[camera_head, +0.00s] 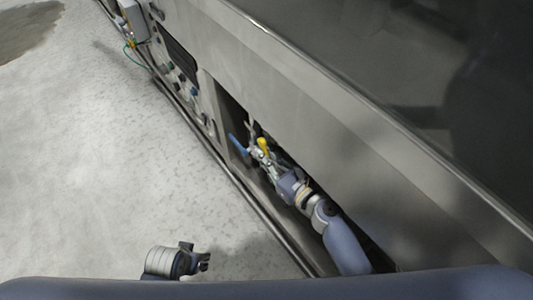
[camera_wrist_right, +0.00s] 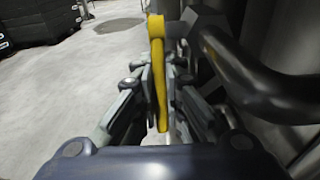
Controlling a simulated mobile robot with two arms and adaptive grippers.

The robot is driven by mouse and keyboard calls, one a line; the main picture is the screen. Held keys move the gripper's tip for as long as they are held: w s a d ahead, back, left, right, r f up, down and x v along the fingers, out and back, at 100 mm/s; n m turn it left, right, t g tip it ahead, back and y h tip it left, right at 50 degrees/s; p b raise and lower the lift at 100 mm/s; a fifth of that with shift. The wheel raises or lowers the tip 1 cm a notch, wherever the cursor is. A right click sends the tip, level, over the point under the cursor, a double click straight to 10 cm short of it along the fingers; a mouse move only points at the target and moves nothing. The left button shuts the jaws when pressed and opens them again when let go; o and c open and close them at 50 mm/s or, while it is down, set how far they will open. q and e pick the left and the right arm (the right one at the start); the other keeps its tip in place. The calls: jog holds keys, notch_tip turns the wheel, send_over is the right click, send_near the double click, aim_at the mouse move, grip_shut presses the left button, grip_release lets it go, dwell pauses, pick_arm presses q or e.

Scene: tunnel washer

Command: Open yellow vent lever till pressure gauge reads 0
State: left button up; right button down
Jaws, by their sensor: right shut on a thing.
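The yellow vent lever (camera_wrist_right: 160,75) runs down between the fingers of my right gripper (camera_wrist_right: 163,100) in the right wrist view. The gripper is shut on it. In the head view the yellow lever (camera_head: 263,146) shows small inside a recess in the machine's side, with my right gripper (camera_head: 262,160) at it. My left gripper (camera_head: 205,259) is low in the head view, over the floor and away from the machine; its opening is too small to tell. I do not see a pressure gauge that I can read.
A blue handle (camera_head: 238,144) is just left of the yellow lever. Dark pipework (camera_wrist_right: 275,90) stands close to the right of my right gripper. A panel with several knobs (camera_head: 185,85) is further up the machine. The floor (camera_head: 110,170) on the left is clear.

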jog(key=shift+w+r, duration=0.1)
jog(key=shift+r, duration=0.05)
jog(key=c, duration=2)
grip_release()
jog(key=shift+o, duration=0.2)
jog(key=v, duration=0.7)
jog(key=shift+s, duration=0.3)
jog(key=shift+d, duration=0.1)
